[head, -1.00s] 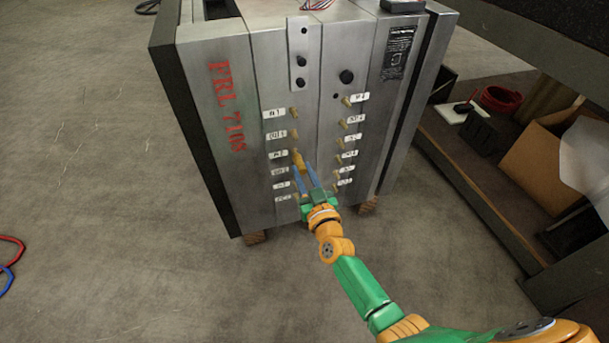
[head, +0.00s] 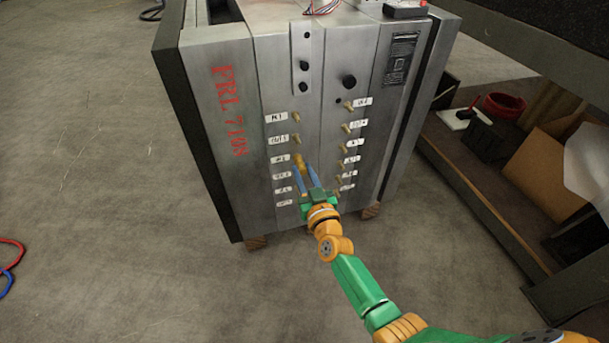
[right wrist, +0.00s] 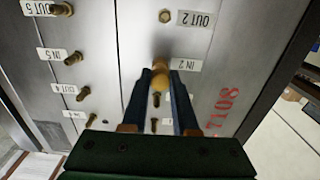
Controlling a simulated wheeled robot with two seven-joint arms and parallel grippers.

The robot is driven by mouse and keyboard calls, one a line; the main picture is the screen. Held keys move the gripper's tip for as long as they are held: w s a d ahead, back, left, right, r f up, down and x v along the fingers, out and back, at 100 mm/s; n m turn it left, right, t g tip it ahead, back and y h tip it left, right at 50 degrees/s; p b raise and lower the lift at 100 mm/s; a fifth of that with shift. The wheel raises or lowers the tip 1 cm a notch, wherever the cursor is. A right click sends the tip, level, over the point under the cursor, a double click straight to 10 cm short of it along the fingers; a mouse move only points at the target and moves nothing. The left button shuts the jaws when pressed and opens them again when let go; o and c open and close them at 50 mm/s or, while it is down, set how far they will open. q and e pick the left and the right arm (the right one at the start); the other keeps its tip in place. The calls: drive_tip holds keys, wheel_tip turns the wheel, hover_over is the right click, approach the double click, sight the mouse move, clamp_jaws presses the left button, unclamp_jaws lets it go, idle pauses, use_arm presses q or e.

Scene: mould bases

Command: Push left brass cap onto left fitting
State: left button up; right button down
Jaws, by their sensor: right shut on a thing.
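A brass cap (head: 299,160) sits between the blue fingertips of my right gripper (head: 306,176), at the left column of fittings on the steel mould base (head: 212,150). In the right wrist view the gripper (right wrist: 158,88) is shut on the yellowish cap (right wrist: 160,80), beside the "IN 2" label (right wrist: 186,65). The cap lines up with the fitting by that label and hides it. I cannot tell whether the cap touches the fitting or how far it is on. My left gripper is not in view.
Bare brass fittings stand close above and below the cap, such as one by "OUT 2" (right wrist: 165,16). A second fitting column (head: 345,128) runs to the right. A shelf unit with an open cardboard box (head: 555,165) stands at right.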

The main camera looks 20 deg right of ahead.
drive_tip(key=shift+w, duration=0.15)
drive_tip(key=shift+c, duration=1)
unclamp_jaws()
drive_tip(key=shift+s+r+p, duration=0.1)
drive_tip(key=shift+s+p, duration=0.9)
drive_tip(key=shift+s, duration=0.2)
drive_tip(key=s+p, duration=0.2)
drive_tip(key=s, duration=0.2)
drive_tip(key=shift+s+d, duration=0.1)
drive_tip(key=shift+s, duration=0.2)
